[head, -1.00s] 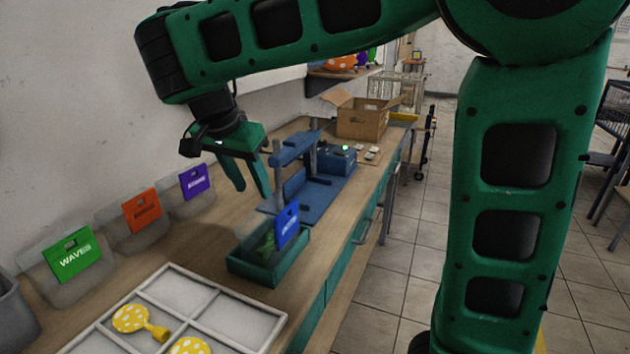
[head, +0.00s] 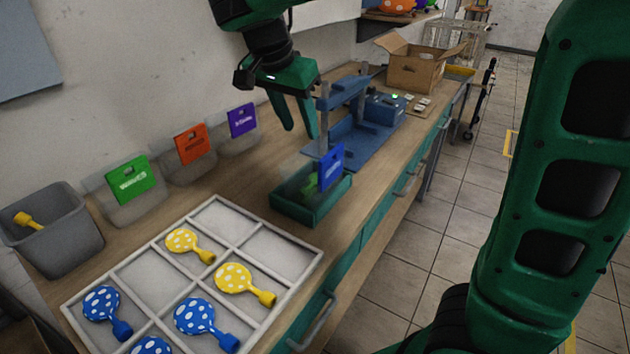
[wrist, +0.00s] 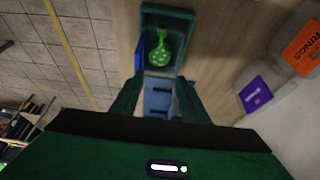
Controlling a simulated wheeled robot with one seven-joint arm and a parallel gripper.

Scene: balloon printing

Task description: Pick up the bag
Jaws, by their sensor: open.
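A blue-carded, faintly see-through bag (head: 331,166) stands in a small green tray (head: 328,209) on the bench. A green spotted balloon (head: 310,187) shows inside the tray, by the blue card; whether it is in the bag is hard to tell. In the wrist view the tray (wrist: 181,16), balloon (wrist: 164,47) and blue card (wrist: 139,52) are beyond the fingertips. My gripper (head: 301,135) is open and empty, above the bench and apart from the tray. Its fingers (wrist: 156,97) also show in the wrist view.
Clear pouches with green (head: 129,179), orange (head: 191,144) and purple (head: 242,121) cards stand along the wall. A divided white tray (head: 302,245) holds yellow and blue spotted balloons. A blue press (head: 345,92) stands behind the green tray, with a cardboard box (head: 414,72) farther back. A grey bin (head: 77,238) is left.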

